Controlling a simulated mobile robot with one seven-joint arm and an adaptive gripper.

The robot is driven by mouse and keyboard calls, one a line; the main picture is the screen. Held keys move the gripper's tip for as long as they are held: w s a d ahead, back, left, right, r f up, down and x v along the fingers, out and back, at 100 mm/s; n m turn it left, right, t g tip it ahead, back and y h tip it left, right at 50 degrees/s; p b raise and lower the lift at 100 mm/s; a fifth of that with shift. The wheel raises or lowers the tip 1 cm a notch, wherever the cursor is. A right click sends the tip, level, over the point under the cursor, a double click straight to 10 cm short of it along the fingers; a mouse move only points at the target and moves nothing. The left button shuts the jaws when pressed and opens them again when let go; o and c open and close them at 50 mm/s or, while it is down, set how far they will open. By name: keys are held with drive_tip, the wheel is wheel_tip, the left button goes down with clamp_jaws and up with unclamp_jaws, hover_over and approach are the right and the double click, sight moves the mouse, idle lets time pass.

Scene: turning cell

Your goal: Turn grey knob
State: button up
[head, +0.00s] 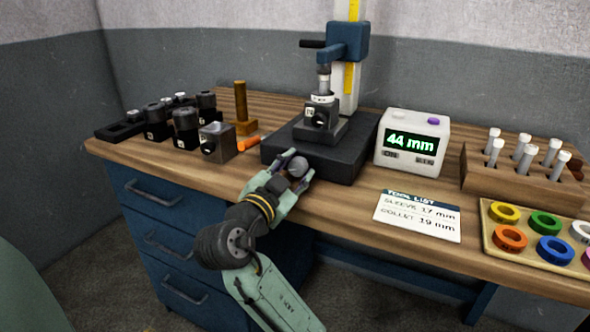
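The grey knob (298,167) is a small round knob at the front of the black base of the measuring stand (272,153). My gripper (297,168) is at the knob, with one finger to each side of it. The fingers look close to the knob, but I cannot tell whether they touch it. The display box (402,123) to the right of the stand reads 44 mm in green.
Black tool holders (186,129) stand on the left of the wooden bench (360,182). A tool list card (418,215), a tray of coloured rings (490,232) and a rack of pins (507,175) lie to the right. Drawers (160,220) are below.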

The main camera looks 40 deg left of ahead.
drive_tip(key=c, duration=0.7)
drive_tip(key=shift+n, duration=0.3)
drive_tip(key=shift+n+p, duration=0.8)
drive_tip(key=shift+n, duration=2)
drive_tip(key=o, duration=1.1)
drive_tip(key=shift+s, duration=0.1)
